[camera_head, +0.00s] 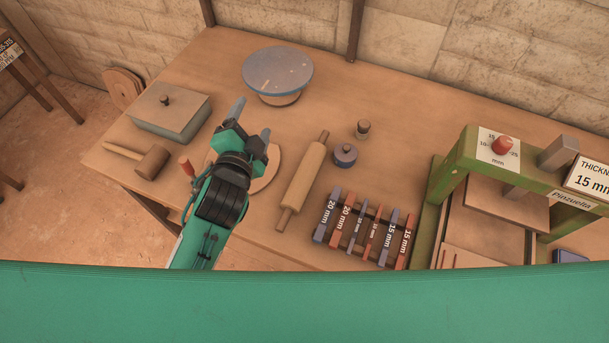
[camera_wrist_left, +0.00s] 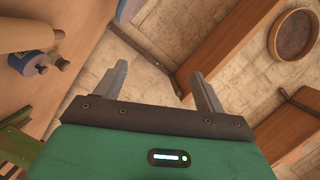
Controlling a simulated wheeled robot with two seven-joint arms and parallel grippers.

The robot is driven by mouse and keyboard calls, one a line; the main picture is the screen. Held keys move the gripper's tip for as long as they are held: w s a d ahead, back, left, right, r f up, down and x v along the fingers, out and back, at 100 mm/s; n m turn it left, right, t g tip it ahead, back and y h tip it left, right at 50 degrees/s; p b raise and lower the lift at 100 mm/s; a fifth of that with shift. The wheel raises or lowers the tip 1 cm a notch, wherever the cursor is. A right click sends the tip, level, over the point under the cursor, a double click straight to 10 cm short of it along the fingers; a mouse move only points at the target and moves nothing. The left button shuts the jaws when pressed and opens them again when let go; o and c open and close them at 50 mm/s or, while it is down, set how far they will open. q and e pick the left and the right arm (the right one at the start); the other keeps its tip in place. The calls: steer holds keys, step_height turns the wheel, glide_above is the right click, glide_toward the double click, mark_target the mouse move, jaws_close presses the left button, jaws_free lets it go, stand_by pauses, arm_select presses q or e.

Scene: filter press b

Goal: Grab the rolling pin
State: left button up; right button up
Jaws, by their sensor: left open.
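The wooden rolling pin (camera_head: 304,177) lies lengthwise on the table, right of the middle of my left arm, with its handles pointing up-right and down-left. A wooden cylinder, which looks like the rolling pin (camera_wrist_left: 28,24), is cut off at the upper left of the left wrist view. My left gripper (camera_head: 251,119) is open and empty, left of the rolling pin and apart from it. Its two fingers also show spread in the left wrist view (camera_wrist_left: 158,78), with nothing between them. My right gripper is in neither view.
A round wooden board (camera_head: 266,181) lies partly under my left arm. A blue jar (camera_head: 344,156), thickness strips (camera_head: 361,232) and a green press (camera_head: 449,178) are to the right.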

arm_select(q)
steer(key=s+d+r+m+t+h, duration=0.1)
steer(key=d+r+m+t+h, duration=0.1)
steer(key=d+r+m+h, duration=1.35)
steer(key=s+d+f+m+g+h, duration=0.1)
steer(key=s+d+m+g, duration=0.5)
steer(key=m+g, duration=0.7)
steer(key=s+d+f+m+g+h, duration=0.15)
steer(key=s+d+m+g, duration=0.6)
steer(key=m, duration=0.95)
steer(key=m+t+y, duration=0.2)
steer(key=m+y, duration=1.5)
steer(key=y, duration=0.4)
glide_above(305, 172)
step_height(305, 172, down, 19)
steer(key=f+p, duration=0.2)
steer(key=f, duration=0.5)
steer(key=shift+s, duration=0.2)
steer(key=shift+f+p, duration=0.3)
steer(key=shift+f, duration=0.4)
steer(key=f+p, duration=0.2)
steer(key=f, duration=0.2)
steer(key=shift+w+f+p, duration=0.25)
steer(key=shift+p, duration=0.15)
steer(key=shift+f, duration=0.35)
